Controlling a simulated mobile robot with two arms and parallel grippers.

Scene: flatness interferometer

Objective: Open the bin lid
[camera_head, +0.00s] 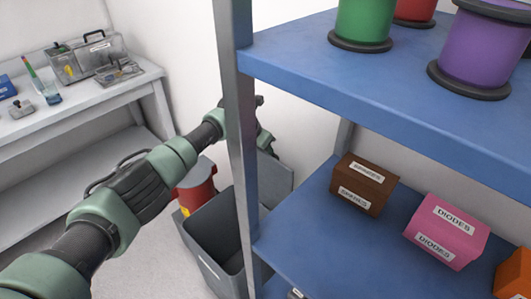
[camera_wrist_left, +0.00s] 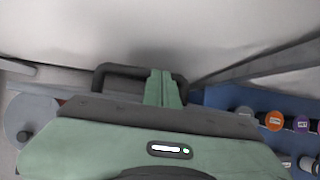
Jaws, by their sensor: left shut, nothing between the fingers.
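The grey bin (camera_head: 217,244) stands on the floor left of the blue shelf, partly hidden by the shelf's post. Its top is open and I see into its dark inside. A grey panel, which looks like its lid (camera_head: 276,181), stands raised at the bin's back right, partly behind the post. My left arm reaches in from the left, and my left gripper (camera_head: 266,140) is above the raised lid, partly hidden by the post. It is shut and empty; no contact with the lid can be made out. My right gripper is not in view.
A blue shelf (camera_head: 300,62) with spools above and labelled boxes below fills the right side; its grey post (camera_head: 238,130) is close to my arm. A red container (camera_head: 196,188) stands behind the bin. A white bench (camera_head: 75,115) with cases is at the left.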

